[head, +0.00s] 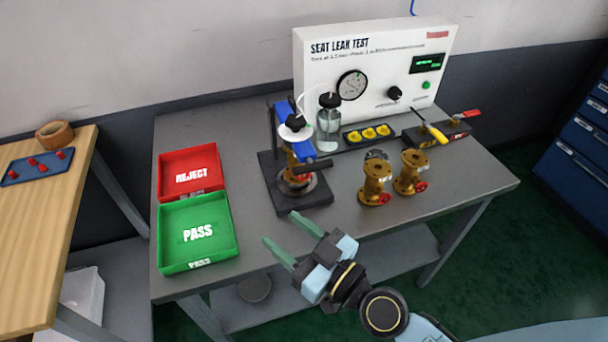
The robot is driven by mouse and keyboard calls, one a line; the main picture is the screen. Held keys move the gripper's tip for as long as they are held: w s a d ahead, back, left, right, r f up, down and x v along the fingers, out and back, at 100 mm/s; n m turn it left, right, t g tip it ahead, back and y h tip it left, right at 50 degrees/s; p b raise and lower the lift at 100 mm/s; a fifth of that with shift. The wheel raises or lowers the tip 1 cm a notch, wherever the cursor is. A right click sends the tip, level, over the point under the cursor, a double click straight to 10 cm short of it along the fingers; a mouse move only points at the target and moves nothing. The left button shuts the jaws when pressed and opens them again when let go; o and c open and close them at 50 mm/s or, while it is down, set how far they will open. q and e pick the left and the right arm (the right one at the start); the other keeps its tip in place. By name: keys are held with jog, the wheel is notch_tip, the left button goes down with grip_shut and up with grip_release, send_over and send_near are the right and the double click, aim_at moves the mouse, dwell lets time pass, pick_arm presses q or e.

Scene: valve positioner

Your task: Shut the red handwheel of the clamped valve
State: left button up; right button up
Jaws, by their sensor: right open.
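The clamped valve (291,160) is a brass body held upright in a dark stand with blue parts, on a black base plate (318,196). Its red handwheel (296,178) shows only as a small red patch low on the valve, partly hidden, so I cannot tell how far it is turned. My right gripper (279,226) is open and empty, with its two green fingers apart. It is in front of and below the stand in the picture, near the table's front edge, and appears clear of the valve. My left gripper is not in view.
Two loose brass valves with red handwheels (376,184) (411,173) stand right of the stand. The red REJECT tray (163,178) and green PASS tray (165,240) lie left. The white SEAT LEAK TEST panel (320,75) stands behind, with a bottle (329,128) before it.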

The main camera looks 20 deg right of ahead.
jog(key=w+d+f+m+t+h, duration=0.1)
jog(key=w+d+m+t+h, duration=0.2)
jog(key=d+h, duration=0.15)
jog(key=m+h, duration=0.3)
jog(key=h, duration=0.2)
send_near(304, 176)
jog(key=shift+g, duration=0.3)
jog(key=w, duration=0.3)
jog(key=w+b, duration=0.1)
jog(key=w, duration=0.2)
jog(key=w+b, duration=0.1)
jog(key=w, duration=0.3)
jog(key=shift+a+r, duration=0.1)
jog(key=shift+r, duration=0.15)
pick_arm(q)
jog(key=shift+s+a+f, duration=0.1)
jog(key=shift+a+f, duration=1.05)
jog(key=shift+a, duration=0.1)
pick_arm(e)
jog(key=shift+c, duration=0.2)
jog(key=c, duration=0.9)
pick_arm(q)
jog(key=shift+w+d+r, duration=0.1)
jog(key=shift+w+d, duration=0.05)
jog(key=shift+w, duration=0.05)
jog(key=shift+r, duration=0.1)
